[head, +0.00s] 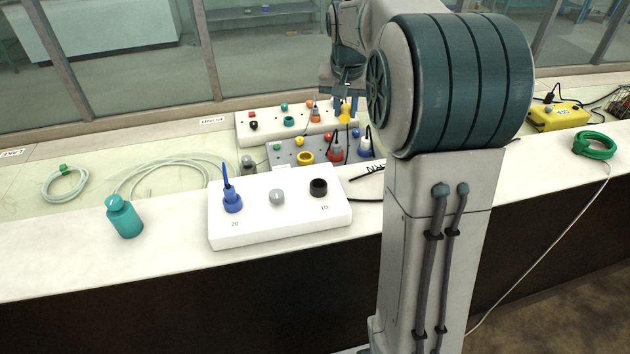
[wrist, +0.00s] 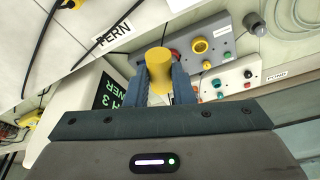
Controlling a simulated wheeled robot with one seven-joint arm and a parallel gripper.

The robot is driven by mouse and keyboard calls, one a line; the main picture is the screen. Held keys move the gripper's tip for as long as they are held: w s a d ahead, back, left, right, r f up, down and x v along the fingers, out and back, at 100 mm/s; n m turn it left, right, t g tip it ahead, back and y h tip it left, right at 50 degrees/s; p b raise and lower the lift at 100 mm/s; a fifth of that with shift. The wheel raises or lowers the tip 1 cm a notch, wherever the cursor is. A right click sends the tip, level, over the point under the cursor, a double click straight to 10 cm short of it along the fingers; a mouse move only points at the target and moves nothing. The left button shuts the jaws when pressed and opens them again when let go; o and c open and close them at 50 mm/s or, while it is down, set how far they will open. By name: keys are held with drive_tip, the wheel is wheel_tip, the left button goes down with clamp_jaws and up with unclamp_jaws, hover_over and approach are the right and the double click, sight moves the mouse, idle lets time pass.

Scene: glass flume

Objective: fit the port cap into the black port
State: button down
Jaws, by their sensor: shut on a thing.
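My gripper (wrist: 159,84) is shut on a yellow cylindrical piece, which I take to be the port cap (wrist: 159,62). Its round end points away from the wrist. In the head view the cap (head: 345,110) shows as a small yellow patch below the gripper (head: 347,93), over the back panels, partly hidden by my arm. The black port (head: 319,187) is a short round black fitting at the right end of the white block on the near counter. My gripper is behind and above it, well apart. I cannot make out this port in the wrist view.
The white block (head: 280,226) also bears a blue plug (head: 232,202) and a grey knob (head: 277,198). Behind it are a grey panel (head: 285,155) with a yellow ring (head: 305,157) and a white panel with coloured fittings. Black cable lies right of the block.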

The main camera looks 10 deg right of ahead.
drive_tip(key=s+a+f, duration=0.2)
drive_tip(key=f, duration=0.1)
drive_tip(key=s+a+f+p, duration=0.1)
drive_tip(key=s+a+f, duration=0.2)
drive_tip(key=f, duration=0.1)
drive_tip(key=s+a+f+p, duration=0.1)
drive_tip(key=s+a+f, duration=0.2)
drive_tip(key=shift+a+f, duration=0.1)
drive_tip(key=shift+f, duration=0.15)
drive_tip(key=shift+f, duration=0.1)
drive_tip(key=shift+f+b, duration=0.3)
drive_tip(key=shift+f, duration=0.1)
drive_tip(key=c, duration=1.3)
unclamp_jaws()
drive_tip(key=shift+o, duration=0.2)
